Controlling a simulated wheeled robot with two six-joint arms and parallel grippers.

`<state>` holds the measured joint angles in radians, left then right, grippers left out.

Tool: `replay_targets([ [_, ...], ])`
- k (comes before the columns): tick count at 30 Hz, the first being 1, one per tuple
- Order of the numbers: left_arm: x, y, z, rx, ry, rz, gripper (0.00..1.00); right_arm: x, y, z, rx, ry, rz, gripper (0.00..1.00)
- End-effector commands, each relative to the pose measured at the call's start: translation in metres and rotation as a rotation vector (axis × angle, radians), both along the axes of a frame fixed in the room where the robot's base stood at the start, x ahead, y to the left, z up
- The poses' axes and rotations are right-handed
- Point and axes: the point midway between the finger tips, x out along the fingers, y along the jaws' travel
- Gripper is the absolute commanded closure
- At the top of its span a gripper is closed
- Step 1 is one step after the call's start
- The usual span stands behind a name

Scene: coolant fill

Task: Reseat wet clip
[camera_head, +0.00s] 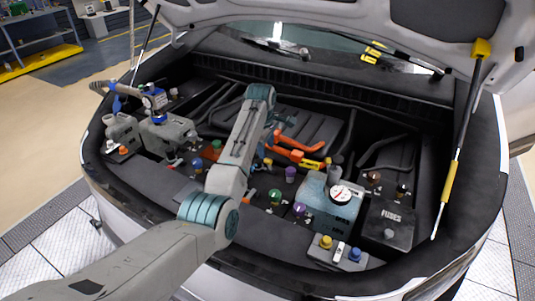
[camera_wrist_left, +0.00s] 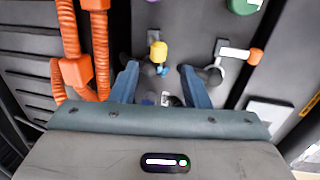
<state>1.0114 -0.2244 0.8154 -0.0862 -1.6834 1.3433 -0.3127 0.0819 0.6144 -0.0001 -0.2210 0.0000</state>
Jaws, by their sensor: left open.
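My left gripper (camera_wrist_left: 159,70) is open in the left wrist view, its two blue fingers spread over the engine bay. A small part with a yellow knob (camera_wrist_left: 158,51) shows between and just beyond the fingertips, with dark and blue bits below it. A pale clip-like part with an orange knob (camera_wrist_left: 256,56) lies to the right, outside the right finger. I cannot tell which part is the wet clip, or whether the fingers touch anything. In the head view my left arm reaches into the bay and its wrist hides the fingers. My right gripper is not in view.
Orange hoses (camera_head: 285,145) run beside my wrist and also show in the left wrist view (camera_wrist_left: 70,45). A coolant tank with a gauge (camera_head: 332,205), a fuse box (camera_head: 385,225) and several coloured caps crowd the right front. A yellow-sleeved strut (camera_head: 450,180) props the hood.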

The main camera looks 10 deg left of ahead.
Motion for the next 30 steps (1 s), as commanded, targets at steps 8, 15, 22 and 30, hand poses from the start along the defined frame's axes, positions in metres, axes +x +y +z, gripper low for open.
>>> replay_targets([
  [8, 0.006, -0.002, -0.043, 0.001, 0.002, 0.001, 0.58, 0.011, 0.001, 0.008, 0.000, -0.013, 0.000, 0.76],
  [15, 0.008, -0.003, -0.054, 0.000, 0.000, 0.001, 0.58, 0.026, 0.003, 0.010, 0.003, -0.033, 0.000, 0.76],
  [22, 0.008, -0.003, -0.054, 0.000, 0.000, 0.001, 0.64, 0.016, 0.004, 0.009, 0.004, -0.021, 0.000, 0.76],
  [30, 0.008, -0.003, -0.053, 0.000, 0.000, 0.001, 1.00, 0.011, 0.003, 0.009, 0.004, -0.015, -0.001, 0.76],
])
